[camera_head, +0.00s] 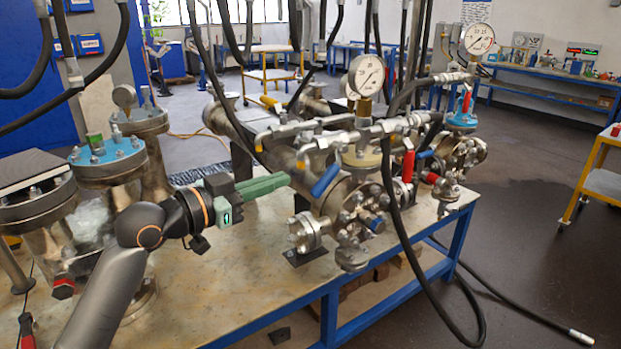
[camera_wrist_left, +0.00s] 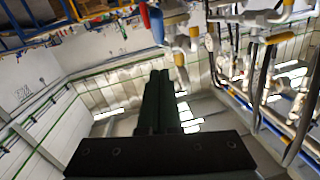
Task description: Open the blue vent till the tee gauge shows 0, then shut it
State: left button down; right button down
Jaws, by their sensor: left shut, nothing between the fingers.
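A blue lever handle (camera_head: 326,178) hangs slanted below the pipe tee on the near steel vessel (camera_head: 345,200). The left wrist view shows a blue handle (camera_wrist_left: 157,25) just beyond the fingertips. My left gripper (camera_head: 286,179) has green fingers pressed together with nothing between them. Its tips point at the blue handle from the left; I cannot tell if they touch it. A round white dial gauge (camera_head: 367,75) stands above the tee; its needle is too small to read. My right gripper is not in view.
Red-handled valve (camera_head: 408,165) and a second gauge (camera_head: 478,38) are to the right. Black hoses (camera_head: 400,245) hang in front of the bench. Flanged vessels with a blue lid (camera_head: 105,155) crowd the left. The bench top (camera_head: 235,275) in front is mostly bare.

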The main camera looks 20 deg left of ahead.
aim_at(326, 176)
pick_arm(q)
jog(key=shift+w+d+f+p, duration=0.1)
jog(key=shift+w+d+f, duration=0.55)
jog(key=shift+w, duration=0.6)
jog(key=shift+w+d+f+p, duration=0.1)
jog(key=shift+w+d+f, duration=0.45)
jog(key=shift+w, duration=0.75)
jog(key=shift+w+d+f+p, duration=0.1)
jog(key=shift+w+d+f, duration=0.3)
jog(key=shift+w+d, duration=0.65)
jog(key=shift+w+a, duration=0.2)
